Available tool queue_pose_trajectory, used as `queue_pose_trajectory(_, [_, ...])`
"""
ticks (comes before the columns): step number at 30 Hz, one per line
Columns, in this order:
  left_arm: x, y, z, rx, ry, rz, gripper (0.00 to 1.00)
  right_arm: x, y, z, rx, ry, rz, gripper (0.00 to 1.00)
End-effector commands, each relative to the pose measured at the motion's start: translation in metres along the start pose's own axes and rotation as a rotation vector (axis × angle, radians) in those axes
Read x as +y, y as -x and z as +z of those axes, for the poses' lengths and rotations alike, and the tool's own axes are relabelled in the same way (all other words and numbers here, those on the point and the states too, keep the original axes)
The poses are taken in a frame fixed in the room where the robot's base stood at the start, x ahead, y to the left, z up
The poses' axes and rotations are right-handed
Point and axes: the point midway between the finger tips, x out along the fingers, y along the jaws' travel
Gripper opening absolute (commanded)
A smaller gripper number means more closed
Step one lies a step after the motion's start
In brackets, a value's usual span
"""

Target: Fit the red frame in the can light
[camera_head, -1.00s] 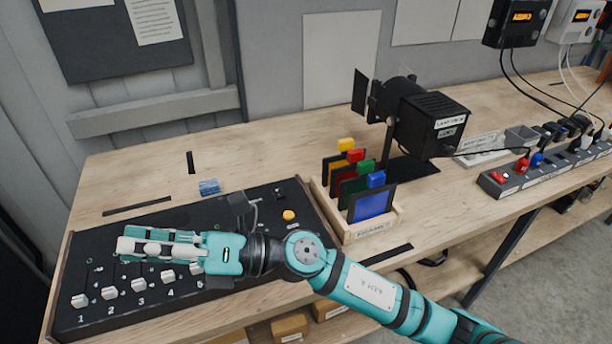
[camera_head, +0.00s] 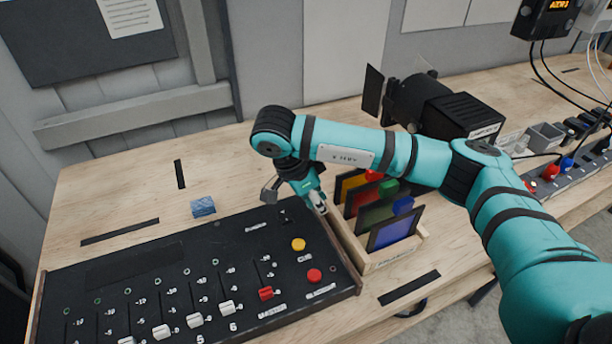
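The red frame (camera_head: 361,196) stands in a wooden rack (camera_head: 382,262), behind the green frame (camera_head: 375,214) and blue frame (camera_head: 395,230) and in front of the yellow frame (camera_head: 349,185). Its red tab shows just under my arm, which hides part of the frames' tops. The black can light (camera_head: 460,113) stands behind my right arm, its flaps to the left; the arm hides its lower part. My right gripper (camera_head: 319,208) points down beside the rack's left end, apart from the red frame. Its fingers look close together, but whether they are shut is unclear. My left gripper is out of view.
A black fader console (camera_head: 200,290) with red and yellow buttons fills the front left. A blue block (camera_head: 203,207) lies behind it. A power strip with plugs (camera_head: 550,188) and cables are at the right.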

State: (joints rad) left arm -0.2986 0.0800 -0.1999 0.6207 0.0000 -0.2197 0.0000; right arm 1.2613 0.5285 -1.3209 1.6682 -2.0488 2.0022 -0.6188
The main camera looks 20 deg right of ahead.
Motion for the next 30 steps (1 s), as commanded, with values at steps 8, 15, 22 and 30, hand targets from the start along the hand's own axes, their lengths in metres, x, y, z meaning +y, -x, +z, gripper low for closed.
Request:
queue_pose_trajectory(8, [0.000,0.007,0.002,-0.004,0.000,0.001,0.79,0.001,-0.005,-0.020,0.012,-0.005,0.004,0.17])
queue_pose_trajectory(15, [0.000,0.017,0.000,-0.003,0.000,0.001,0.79,0.001,-0.023,-0.062,0.010,-0.005,0.006,0.17])
queue_pose_trajectory(22, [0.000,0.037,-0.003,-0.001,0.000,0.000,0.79,0.001,-0.036,-0.106,0.013,-0.005,0.006,0.17])
queue_pose_trajectory(30, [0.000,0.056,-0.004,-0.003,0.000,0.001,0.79,0.001,-0.064,-0.116,0.011,-0.001,0.005,0.17])
